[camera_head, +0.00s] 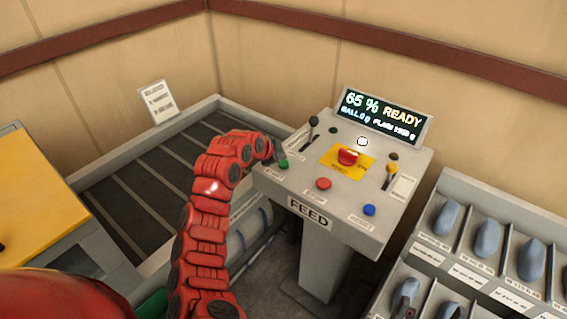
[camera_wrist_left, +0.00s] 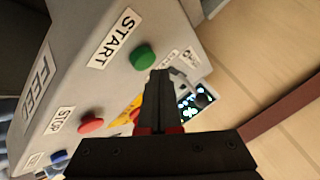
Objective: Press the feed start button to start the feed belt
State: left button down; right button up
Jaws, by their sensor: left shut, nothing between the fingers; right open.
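The green start button (camera_head: 283,163) is on the near left corner of the grey feed panel (camera_head: 345,205). My left gripper (camera_head: 273,153) is shut and empty, with its tips close to this button. In the left wrist view, the black fingers (camera_wrist_left: 161,78) are together, and their tips show just beside and below the green button (camera_wrist_left: 143,58), below the START label (camera_wrist_left: 115,38). I cannot tell whether they touch it. My right gripper (camera_head: 428,307) shows only as dark finger parts at the bottom edge, apart and far from the button.
The panel also carries a red stop button (camera_head: 323,183), a blue button (camera_head: 369,210), a red mushroom button (camera_head: 348,156) on yellow and levers. Its display (camera_head: 382,113) reads 65 % READY. The dark belt (camera_head: 125,205) is at left, a compartment rack (camera_head: 470,270) at right.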

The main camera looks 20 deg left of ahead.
aim_at(281, 164)
pick_arm(q)
jog(key=shift+f, duration=0.1)
jog(key=shift+f+b, duration=0.35)
jog(key=shift+b, duration=0.25)
jog(key=shift+f+b, duration=0.5)
dwell(0.6)
dwell(0.4)
jog(key=shift+r, duration=0.9)
jog(key=shift+r, duration=0.2)
jog(key=shift+r+b, duration=0.3)
jog(key=shift+r, duration=2.05)
